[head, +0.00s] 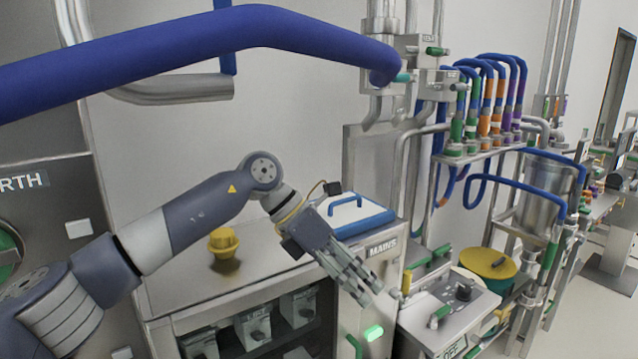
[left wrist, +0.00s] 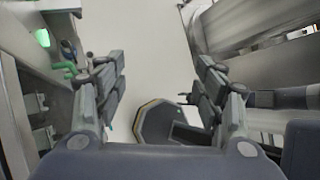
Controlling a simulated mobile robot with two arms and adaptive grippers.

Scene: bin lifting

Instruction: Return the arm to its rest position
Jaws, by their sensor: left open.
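My left arm comes in from the left in the head view. Its gripper (head: 352,280) hangs in front of the right end of the steel cabinet (head: 215,303), pointing down and to the right, with nothing held. In the left wrist view the two fingers of the left gripper (left wrist: 160,85) stand wide apart, with pale floor showing between them. My right gripper is in neither view.
A blue-and-white lidded box (head: 352,214) and a yellow knob-like piece (head: 223,241) are on the cabinet top. Grey bins (head: 252,326) sit on its shelf. A thick blue pipe (head: 200,45) crosses above the arm. A yellow-lidded bin (head: 488,264) stands at right.

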